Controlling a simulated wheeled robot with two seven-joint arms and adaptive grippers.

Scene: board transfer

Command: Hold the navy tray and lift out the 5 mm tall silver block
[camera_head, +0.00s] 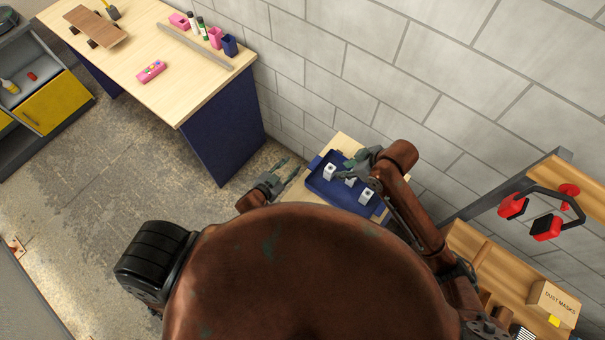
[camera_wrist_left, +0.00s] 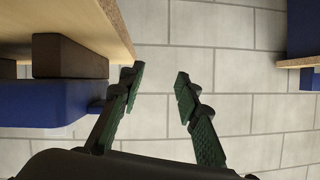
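The navy tray (camera_head: 322,186) sits on a small wooden table beside the wall, with a tab at its left end. Three silver blocks with dark tops stand in it: one at the left (camera_head: 329,173), one in the middle (camera_head: 350,182), one at the right (camera_head: 365,194). Their heights cannot be told apart here. My left gripper (camera_head: 289,170) is open and empty, left of the tray. In the left wrist view its fingers (camera_wrist_left: 158,84) are apart, beside the tray's tab (camera_wrist_left: 95,106). My right gripper (camera_head: 362,170) is over the tray's far side; its fingertips are unclear.
In the left wrist view, brown supports (camera_wrist_left: 70,57) stand between tray and tabletop (camera_wrist_left: 75,22). A large workbench (camera_head: 150,95) with pink and navy items stands at the upper left. The block wall (camera_head: 420,90) is close behind the tray. A wooden shelf (camera_head: 480,250) is at the right.

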